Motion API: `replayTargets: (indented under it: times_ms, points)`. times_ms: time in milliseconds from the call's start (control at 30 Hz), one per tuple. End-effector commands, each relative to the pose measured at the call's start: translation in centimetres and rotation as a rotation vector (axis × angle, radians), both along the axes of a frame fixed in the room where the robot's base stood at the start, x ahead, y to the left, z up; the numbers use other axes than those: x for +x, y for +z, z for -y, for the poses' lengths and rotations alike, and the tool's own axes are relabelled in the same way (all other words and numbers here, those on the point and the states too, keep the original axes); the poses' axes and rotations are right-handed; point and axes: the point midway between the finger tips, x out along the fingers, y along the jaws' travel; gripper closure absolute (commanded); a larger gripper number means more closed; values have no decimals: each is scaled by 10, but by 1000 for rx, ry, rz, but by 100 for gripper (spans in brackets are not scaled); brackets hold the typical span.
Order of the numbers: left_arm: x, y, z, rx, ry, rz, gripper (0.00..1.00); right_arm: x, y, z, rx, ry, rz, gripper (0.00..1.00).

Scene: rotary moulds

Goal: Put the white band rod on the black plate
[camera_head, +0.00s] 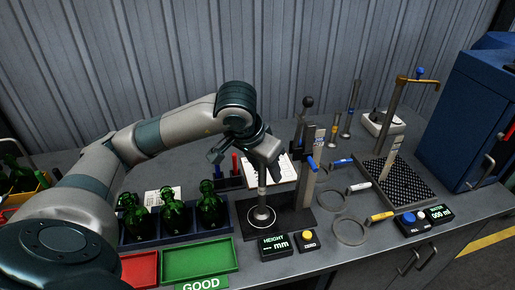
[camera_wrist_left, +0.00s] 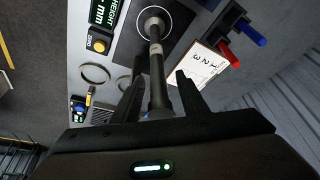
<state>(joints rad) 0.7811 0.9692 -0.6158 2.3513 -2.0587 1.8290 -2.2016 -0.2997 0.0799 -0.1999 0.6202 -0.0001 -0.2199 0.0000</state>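The white band rod (camera_head: 262,190) stands upright under my left gripper (camera_head: 262,152), its foot at the pale ring on the black plate (camera_head: 292,222). In the left wrist view, the grey rod (camera_wrist_left: 157,70) with a pale band runs between the two fingers of my left gripper (camera_wrist_left: 160,92) to the ring on the black plate (camera_wrist_left: 128,42). The fingers are apart, with a gap visible beside the rod; the gripper is open around its upper part. The rod's top is partly hidden by the gripper. My right gripper is not in view.
A post with a blue handle (camera_head: 307,183) stands on the plate's right. The height display (camera_head: 275,246) and yellow button (camera_head: 308,236) are in front. Green bottles (camera_head: 174,214) stand at left; handled rings (camera_head: 350,230) lie at right. Two other rods (camera_head: 348,124) stand behind.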

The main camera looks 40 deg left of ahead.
Motion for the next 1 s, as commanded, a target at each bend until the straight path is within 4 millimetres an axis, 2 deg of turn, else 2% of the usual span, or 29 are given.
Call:
replayTargets:
  times_ms: [700,1000]
  points:
    - [-36,91,-3,0,0,6,60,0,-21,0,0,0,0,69]
    - [-44,108,-3,1,0,4,60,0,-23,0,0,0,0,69]
